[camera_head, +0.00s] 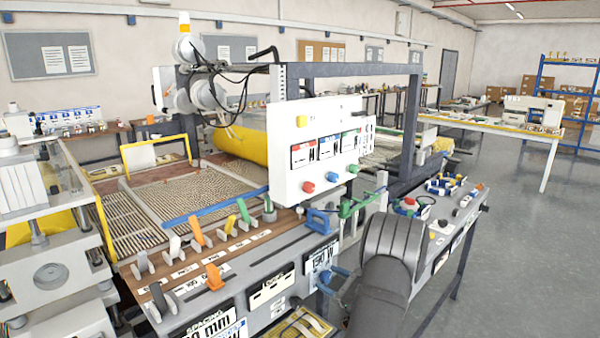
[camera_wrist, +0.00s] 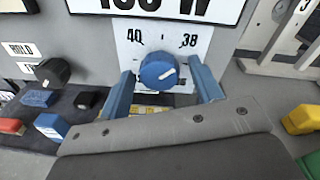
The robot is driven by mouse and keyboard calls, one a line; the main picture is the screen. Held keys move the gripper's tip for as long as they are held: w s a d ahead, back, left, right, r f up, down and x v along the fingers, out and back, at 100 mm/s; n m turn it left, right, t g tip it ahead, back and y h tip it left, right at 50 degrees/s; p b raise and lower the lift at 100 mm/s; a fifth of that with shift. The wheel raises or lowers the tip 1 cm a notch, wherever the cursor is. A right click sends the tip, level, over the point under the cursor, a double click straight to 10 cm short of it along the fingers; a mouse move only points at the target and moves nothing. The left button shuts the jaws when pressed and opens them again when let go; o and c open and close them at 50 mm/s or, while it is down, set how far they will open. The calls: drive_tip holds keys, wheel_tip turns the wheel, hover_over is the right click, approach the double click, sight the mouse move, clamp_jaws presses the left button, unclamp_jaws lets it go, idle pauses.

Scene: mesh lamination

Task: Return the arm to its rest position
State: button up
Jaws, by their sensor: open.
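My gripper (camera_wrist: 161,72) is open in the wrist view. Its two blue fingers stand on either side of a round blue knob (camera_wrist: 156,66), apart from each other. Whether they touch the knob I cannot tell. The knob sits on a white scale plate (camera_wrist: 188,40) marked 40 and 38, and its white pointer line lies towards the right. In the head view my gripper (camera_head: 332,281) is low at the front face of the machine, by the panel reading 190 W (camera_head: 321,257). My dark arm partly hides that area.
A white control box (camera_head: 318,160) with coloured buttons rises behind the gripper. Orange, green and white levers (camera_head: 197,231) line the bench to the left. A black knob (camera_wrist: 52,72) and blue and red blocks (camera_wrist: 50,126) lie left in the wrist view. Open floor (camera_head: 520,250) is at right.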

drive_tip(key=n, duration=0.4)
idle(0.4)
drive_tip(key=shift+c, duration=0.2)
idle(2.1)
